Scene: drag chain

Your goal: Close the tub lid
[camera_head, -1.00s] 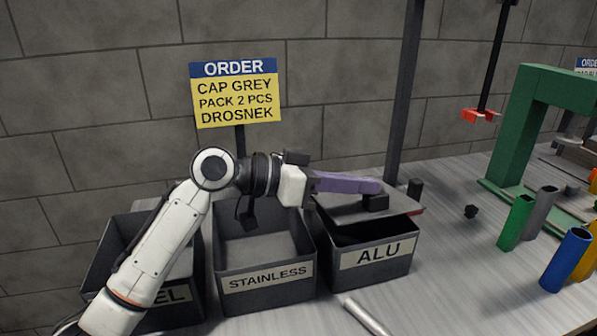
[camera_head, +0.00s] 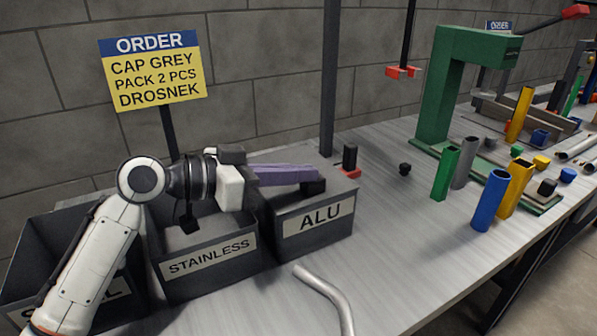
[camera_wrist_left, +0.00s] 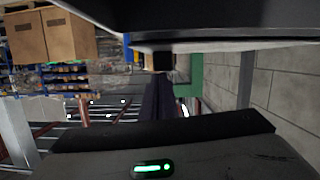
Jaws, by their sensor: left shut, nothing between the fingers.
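The dark grey ALU tub (camera_head: 345,222) stands at the right end of the row of tubs in the head view. Its grey lid (camera_head: 335,190) lies about flat over the top, and no dark opening shows at the front. My left gripper (camera_head: 316,176) has purple fingers, shut and empty, reaching over the lid from the left. A dark block (camera_head: 313,188) is at the fingertips, touching or very close; I cannot tell which. In the left wrist view the purple fingers (camera_wrist_left: 160,98) point away from the camera. My right gripper is out of view.
The open STAINLESS tub (camera_head: 210,258) stands left of the ALU tub. A bent metal tube (camera_head: 327,296) lies in front. A black and red piece (camera_head: 350,158) is behind the lid. Coloured upright tubes (camera_head: 489,200) and a green frame (camera_head: 437,95) stand to the right.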

